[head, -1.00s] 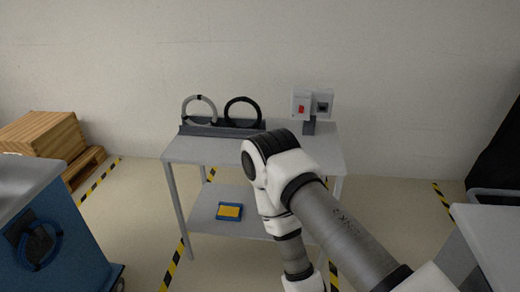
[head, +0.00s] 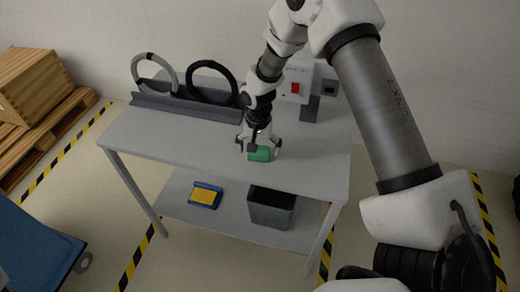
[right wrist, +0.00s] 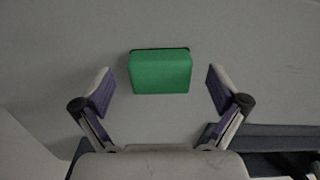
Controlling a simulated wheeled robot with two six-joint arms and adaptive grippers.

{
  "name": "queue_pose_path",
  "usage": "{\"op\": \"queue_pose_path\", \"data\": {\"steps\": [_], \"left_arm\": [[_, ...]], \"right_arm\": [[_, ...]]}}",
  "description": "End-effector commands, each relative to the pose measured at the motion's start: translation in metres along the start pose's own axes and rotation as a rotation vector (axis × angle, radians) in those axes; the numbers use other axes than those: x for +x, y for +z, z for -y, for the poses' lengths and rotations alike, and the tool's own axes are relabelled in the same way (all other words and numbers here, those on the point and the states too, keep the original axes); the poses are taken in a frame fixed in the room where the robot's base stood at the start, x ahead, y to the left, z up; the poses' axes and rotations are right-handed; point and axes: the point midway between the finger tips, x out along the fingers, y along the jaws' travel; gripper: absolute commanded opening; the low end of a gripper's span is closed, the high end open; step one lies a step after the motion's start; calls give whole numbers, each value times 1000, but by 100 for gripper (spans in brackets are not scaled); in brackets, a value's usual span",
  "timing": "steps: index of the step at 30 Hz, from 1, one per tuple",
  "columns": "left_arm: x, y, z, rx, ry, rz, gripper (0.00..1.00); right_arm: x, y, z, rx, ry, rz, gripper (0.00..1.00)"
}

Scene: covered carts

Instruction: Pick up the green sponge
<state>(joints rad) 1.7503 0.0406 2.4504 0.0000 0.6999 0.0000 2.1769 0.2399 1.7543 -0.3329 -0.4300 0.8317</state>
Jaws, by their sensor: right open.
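The green sponge (head: 259,154) lies on the grey table top (head: 180,145), near its front edge. In the right wrist view the sponge (right wrist: 160,72) is a green block between and slightly beyond the fingertips, with a gap on each side. My right gripper (head: 259,147) points down just over the sponge, its fingers hiding part of it in the head view. In the right wrist view the right gripper (right wrist: 160,92) is open and empty, one finger on each side. My left gripper is not in view.
A rack (head: 185,105) with two rings stands at the table's back left. A box with a red switch (head: 296,87) stands behind the gripper. On the lower shelf are a blue-and-yellow item (head: 205,195) and a dark bin (head: 271,207). The table's left part is clear.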

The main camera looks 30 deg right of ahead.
Motion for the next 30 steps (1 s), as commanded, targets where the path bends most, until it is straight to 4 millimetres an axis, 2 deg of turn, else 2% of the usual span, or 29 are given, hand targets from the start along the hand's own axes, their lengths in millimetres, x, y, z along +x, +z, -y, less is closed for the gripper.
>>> {"op": "queue_pose_path", "data": {"steps": [3, 9, 12, 13, 14, 25, 30], "left_arm": [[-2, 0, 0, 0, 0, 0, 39], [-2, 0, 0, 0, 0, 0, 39], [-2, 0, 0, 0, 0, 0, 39], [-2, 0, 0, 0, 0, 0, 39], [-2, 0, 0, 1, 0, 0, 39], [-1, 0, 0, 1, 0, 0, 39], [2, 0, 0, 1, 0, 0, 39]], "right_arm": [[12, 0, 0, 0, 0, 1, 97], [14, 0, 0, -1, -1, -1, 97], [14, 0, 0, -1, -1, 0, 64], [14, 0, 0, -1, -1, 0, 55], [14, 0, 0, -1, -1, 0, 50], [13, 1, 0, -1, -1, 0, 48], [5, 0, 0, -1, -2, -1, 48]]}}
